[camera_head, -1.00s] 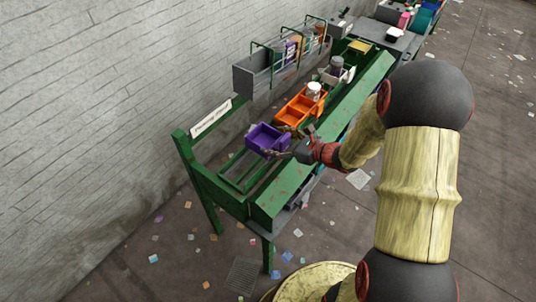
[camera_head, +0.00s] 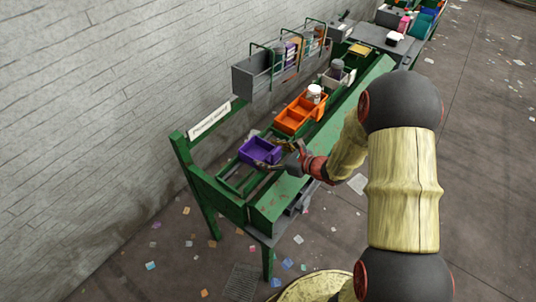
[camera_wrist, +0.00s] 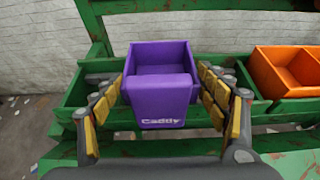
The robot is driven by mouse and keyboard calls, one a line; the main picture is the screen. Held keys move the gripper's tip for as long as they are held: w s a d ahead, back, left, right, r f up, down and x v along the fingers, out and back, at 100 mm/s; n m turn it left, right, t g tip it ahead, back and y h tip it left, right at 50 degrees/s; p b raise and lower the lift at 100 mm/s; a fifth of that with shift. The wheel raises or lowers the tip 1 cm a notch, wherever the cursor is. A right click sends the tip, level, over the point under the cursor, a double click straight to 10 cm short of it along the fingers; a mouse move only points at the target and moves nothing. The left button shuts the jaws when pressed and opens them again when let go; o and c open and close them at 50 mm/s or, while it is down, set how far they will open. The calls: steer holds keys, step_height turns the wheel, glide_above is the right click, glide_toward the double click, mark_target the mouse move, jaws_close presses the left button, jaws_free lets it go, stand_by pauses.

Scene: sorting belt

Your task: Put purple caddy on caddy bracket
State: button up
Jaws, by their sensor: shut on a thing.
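The purple caddy (camera_head: 260,149) is an open box with a front plate lettered "Caddy". In the wrist view, the purple caddy (camera_wrist: 163,90) is upright between the two yellow-padded fingers. My gripper (camera_head: 273,155) is shut on its sides; it also shows in the wrist view (camera_wrist: 164,84). The caddy is over the near part of the green frame (camera_head: 229,186), which has open rails. I cannot tell whether its underside touches the rails. No part is clearly recognisable as the caddy bracket; the area under the caddy is hidden.
An orange two-part caddy (camera_head: 291,121) sits farther along the frame, with a white-lidded jar (camera_head: 314,93) at its far end. A grey rack (camera_head: 254,83) hangs along the wall side. Small scraps litter the floor.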

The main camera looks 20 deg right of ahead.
steer(key=shift+s+f+b, duration=0.1)
steer(key=shift+f+b, duration=0.3)
steer(key=shift+f, duration=0.15)
steer(key=o, duration=1.2)
steer(key=shift+f, duration=0.15)
